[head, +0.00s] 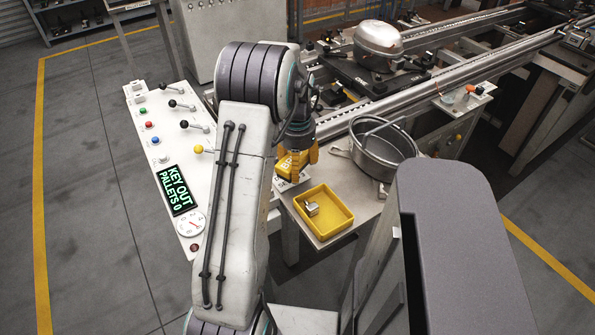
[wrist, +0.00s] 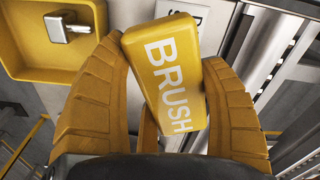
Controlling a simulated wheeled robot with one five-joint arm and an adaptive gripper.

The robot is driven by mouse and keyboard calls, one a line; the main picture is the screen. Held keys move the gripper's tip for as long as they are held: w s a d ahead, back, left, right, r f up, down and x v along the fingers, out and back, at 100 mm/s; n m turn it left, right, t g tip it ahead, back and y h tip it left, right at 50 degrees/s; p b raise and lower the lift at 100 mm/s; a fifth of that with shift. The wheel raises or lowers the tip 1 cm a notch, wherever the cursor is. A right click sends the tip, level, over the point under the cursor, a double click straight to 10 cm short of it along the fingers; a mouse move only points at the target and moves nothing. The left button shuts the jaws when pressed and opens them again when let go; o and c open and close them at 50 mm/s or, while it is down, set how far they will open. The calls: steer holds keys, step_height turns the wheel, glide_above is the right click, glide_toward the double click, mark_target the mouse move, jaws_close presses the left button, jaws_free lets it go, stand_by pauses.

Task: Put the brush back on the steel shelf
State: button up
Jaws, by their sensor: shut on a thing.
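My gripper (head: 300,160) is shut on the brush, a yellow block lettered BRUSH (wrist: 170,75), which sits tilted between the orange fingers (wrist: 160,110) in the wrist view. In the head view the brush (head: 287,164) shows partly, with the fingers around it, over the small grey table beside the yellow tray. Whether it touches the table cannot be told. A grey metal shelf unit (head: 72,32) with small items stands far off at the top left; I cannot tell whether it is the steel shelf of the task.
A yellow tray (head: 342,229) holds a small metal piece (head: 311,208). A round metal pan (head: 407,150) stands to the right. A white control panel (head: 150,112) with levers is left of my arm. Rails and a compressor (head: 378,40) lie behind. The left floor is clear.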

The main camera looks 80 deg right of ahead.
steer(key=shift+d+f+p, duration=0.1)
steer(key=shift+f+p, duration=0.45)
steer(key=shift+f, duration=1.5)
steer(key=shift+f, duration=0.1)
steer(key=o, duration=0.9)
